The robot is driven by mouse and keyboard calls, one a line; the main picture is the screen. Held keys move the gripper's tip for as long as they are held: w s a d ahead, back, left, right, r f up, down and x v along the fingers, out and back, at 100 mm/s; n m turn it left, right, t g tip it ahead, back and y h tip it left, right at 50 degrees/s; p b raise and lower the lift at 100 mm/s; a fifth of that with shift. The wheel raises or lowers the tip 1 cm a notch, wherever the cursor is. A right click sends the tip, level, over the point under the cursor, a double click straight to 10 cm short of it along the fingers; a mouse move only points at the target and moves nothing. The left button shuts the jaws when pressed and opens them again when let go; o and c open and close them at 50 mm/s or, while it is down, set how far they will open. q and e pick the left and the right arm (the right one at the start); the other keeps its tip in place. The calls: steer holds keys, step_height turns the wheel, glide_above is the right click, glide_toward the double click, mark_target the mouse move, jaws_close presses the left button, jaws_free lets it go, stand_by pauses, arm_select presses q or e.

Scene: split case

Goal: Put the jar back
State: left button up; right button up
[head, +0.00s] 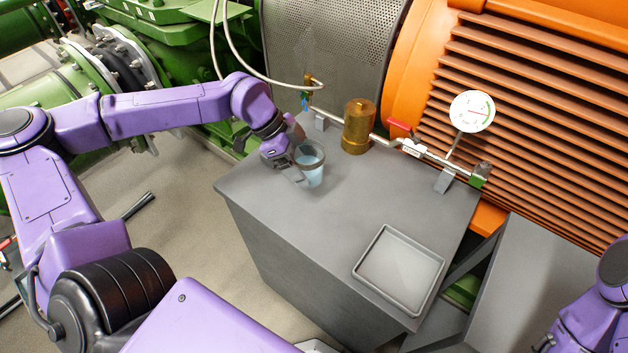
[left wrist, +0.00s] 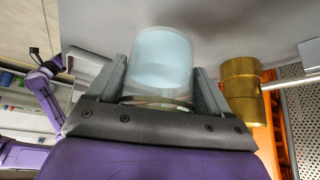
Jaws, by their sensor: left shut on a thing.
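The jar (head: 313,172) is a clear cup-like vessel with light blue content. It is at the back left of the grey bench (head: 290,215). My left gripper (head: 297,164) is shut on it, with a finger on either side. In the left wrist view the jar (left wrist: 160,62) sits between the two grey fingers (left wrist: 160,92), its rim near the palm. I cannot tell whether its base touches the bench. A shallow grey tray (head: 400,270) lies empty at the front right of the bench. Part of my right arm shows at the lower right, but its gripper does not show clearly.
A brass cylinder (head: 358,127) stands right of the jar, close to a thin pipe with a white dial gauge (head: 472,111). An orange ribbed motor housing (head: 540,130) and a perforated panel (head: 325,45) stand behind. The middle of the bench is clear.

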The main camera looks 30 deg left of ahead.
mark_target(313, 174)
arm_select(q)
steer(key=x, duration=0.3)
steer(key=shift+s+d+f, duration=0.1)
steer(key=shift+d+f, duration=0.05)
steer(key=shift+d, duration=0.2)
step_height(313, 174, down, 3)
steer(key=shift+d+f+p, duration=0.1)
steer(key=shift+d+p, duration=0.05)
steer(key=shift+p, duration=0.3)
steer(key=shift+f, duration=0.2)
steer(key=o, duration=1.2)
steer(key=shift+r, duration=0.2)
steer(key=v, duration=1.2)
steer(key=shift+p, duration=0.3)
